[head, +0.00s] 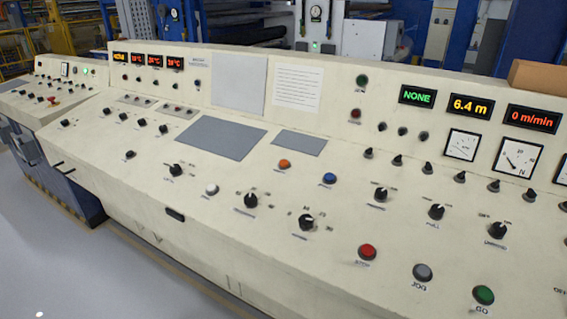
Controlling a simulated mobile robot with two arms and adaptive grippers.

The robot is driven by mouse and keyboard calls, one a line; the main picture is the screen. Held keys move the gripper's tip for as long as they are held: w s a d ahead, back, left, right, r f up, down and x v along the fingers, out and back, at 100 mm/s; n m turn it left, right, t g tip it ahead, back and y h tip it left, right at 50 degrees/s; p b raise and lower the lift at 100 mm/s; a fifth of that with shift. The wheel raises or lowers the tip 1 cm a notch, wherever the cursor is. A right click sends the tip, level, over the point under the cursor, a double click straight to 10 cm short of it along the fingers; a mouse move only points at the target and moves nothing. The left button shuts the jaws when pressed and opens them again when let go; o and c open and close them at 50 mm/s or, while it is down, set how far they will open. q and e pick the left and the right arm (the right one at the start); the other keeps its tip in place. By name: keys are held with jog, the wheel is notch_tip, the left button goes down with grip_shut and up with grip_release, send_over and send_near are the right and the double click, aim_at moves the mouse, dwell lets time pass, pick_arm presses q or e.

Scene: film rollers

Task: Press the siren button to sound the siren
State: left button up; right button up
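A long cream control console (150,215) fills the head view. I cannot read a siren label on any button. On its sloping top are a white button (211,189), an orange button (284,164) and a blue button (329,178). Nearer the front right are a red button (367,252), a grey button (422,272) marked JOG and a green button (484,295) marked GO. On the raised back panel are a dark green button (362,81) and a dark red button (356,114). Neither of my grippers is in view.
Black rotary knobs, such as one front-centre knob (306,222), stand up between the buttons. Lit displays, including one reading NONE (417,96), and dials (518,157) line the back right. A brown box (536,78) sits at the top right. Grey floor (60,270) is clear at front left.

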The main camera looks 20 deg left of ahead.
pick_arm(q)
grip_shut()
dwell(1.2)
